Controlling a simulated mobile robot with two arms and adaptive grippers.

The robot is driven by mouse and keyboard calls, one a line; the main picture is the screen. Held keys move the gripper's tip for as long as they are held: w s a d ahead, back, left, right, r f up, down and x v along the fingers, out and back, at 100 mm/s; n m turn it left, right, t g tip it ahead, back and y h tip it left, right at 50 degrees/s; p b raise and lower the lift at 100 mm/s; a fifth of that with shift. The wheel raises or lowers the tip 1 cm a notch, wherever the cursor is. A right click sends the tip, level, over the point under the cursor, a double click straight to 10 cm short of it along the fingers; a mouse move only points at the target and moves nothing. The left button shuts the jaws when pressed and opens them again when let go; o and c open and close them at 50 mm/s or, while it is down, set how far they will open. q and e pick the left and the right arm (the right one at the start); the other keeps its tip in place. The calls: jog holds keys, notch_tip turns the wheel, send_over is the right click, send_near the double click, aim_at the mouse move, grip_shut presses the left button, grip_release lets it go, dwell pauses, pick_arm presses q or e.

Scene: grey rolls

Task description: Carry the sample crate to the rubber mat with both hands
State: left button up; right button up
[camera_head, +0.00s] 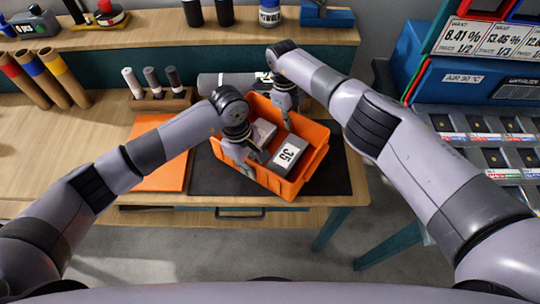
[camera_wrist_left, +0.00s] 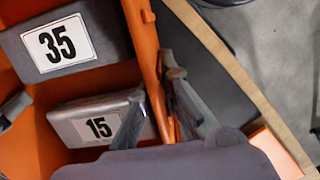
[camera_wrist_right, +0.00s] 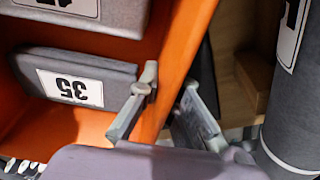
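The orange sample crate (camera_head: 312,165) is over the dark rubber mat (camera_head: 338,178) on the wooden table, turned at an angle. Its near corner reaches the mat's front edge; I cannot tell whether its base touches the mat. Grey boxes lie inside, one marked 35 (camera_head: 287,155) and one marked 15 (camera_wrist_left: 92,125). My left gripper (camera_head: 243,160) has its fingers on both sides of the crate's left wall, closed on it (camera_wrist_left: 158,95). My right gripper (camera_head: 285,98) is likewise closed on the far wall (camera_wrist_right: 172,85). The arms hide part of the rim.
An orange sheet (camera_head: 160,160) lies left of the mat. A wooden holder with markers (camera_head: 160,100) and a grey roll (camera_head: 215,84) are behind. Several tubes (camera_head: 55,78) lean at the left. A blue cabinet with small bins (camera_head: 470,85) stands at the right, beyond a floor gap.

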pick_arm(q)
jog(key=o, duration=0.4)
pick_arm(e)
jog(key=o, duration=0.4)
pick_arm(q)
jog(key=shift+o, duration=0.2)
pick_arm(e)
jog(key=shift+o, duration=0.2)
pick_arm(q)
jog(key=shift+r, duration=0.1)
jog(key=r, duration=0.3)
jog(key=a+r, duration=0.1)
jog(key=r, duration=0.3)
jog(key=w+r, duration=0.1)
jog(key=r, duration=0.3)
jog(key=shift+a+r, duration=0.2)
jog(key=shift+a, duration=0.05)
pick_arm(e)
jog(key=shift+r, duration=0.1)
pick_arm(q)
jog(key=shift+r, duration=0.15)
pick_arm(e)
jog(key=shift+r, duration=0.15)
jog(key=r, duration=0.3)
jog(key=a+r, duration=0.1)
jog(key=r, duration=0.3)
jog(key=w+r, duration=0.1)
jog(key=r, duration=0.3)
jog(key=shift+a+r, duration=0.25)
